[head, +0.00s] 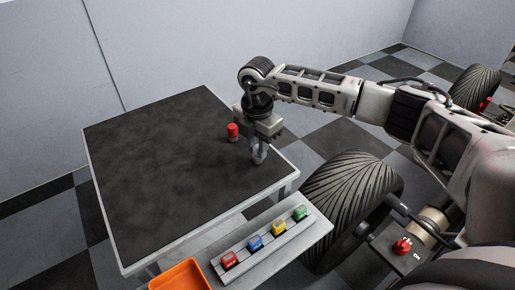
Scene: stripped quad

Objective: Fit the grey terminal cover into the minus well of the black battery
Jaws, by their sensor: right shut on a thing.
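My right gripper (258,156) points down over the right part of the dark table top, near its right edge. It is shut on a small light-grey piece, which looks like the grey terminal cover; the fingers hide most of it. I cannot tell whether the piece touches the table. I cannot make out the black battery or its minus well with certainty. My left gripper is not in view.
A red cylinder (233,131) stands on the table (160,165) just left of my right gripper. A grey rack (265,243) with red, blue, yellow and green blocks and an orange bin (182,277) are in front. A large tyre (350,205) and red switch (403,246) are to the right. Most of the table is clear.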

